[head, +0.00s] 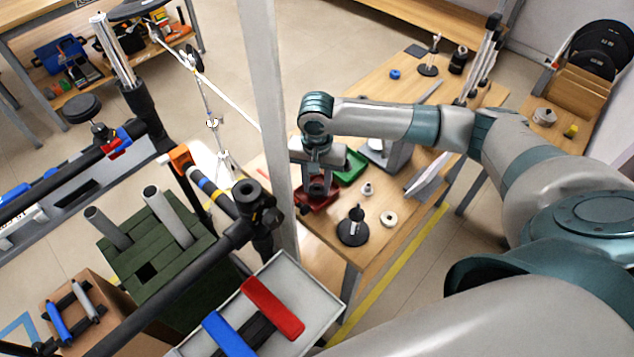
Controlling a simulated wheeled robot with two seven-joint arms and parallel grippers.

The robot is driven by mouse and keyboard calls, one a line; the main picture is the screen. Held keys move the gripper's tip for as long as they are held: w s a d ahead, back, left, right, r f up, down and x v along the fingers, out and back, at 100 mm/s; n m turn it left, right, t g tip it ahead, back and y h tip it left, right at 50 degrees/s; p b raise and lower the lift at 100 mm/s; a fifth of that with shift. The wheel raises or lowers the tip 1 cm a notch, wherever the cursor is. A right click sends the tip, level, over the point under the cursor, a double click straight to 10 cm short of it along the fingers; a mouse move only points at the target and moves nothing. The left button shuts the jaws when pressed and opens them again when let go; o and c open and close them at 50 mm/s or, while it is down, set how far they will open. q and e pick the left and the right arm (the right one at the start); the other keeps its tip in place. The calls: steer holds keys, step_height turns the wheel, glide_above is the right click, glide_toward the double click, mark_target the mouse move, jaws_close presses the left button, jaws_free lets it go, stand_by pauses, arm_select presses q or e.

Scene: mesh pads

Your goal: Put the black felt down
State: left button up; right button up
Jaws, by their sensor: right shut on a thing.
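My right gripper (318,189) reaches in from the right and points down over a red tray (326,202) on the wooden table (385,235). It is shut on a small dark thing, which I take to be the black felt. The jaws and the tray's shade hide most of it, so its shape and whether it touches the tray cannot be told. My left gripper is not in view.
A green tray (352,167) stands just behind the red one. A black round stand (353,230), a pale ring (388,218) and a small white piece (367,189) are nearby. A grey post (270,110) rises close to the left of the gripper.

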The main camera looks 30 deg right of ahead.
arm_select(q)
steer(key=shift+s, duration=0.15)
arm_select(e)
steer(key=shift+f, duration=0.25)
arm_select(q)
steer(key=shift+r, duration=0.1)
arm_select(e)
steer(key=o, duration=0.7)
steer(key=shift+f, duration=0.1)
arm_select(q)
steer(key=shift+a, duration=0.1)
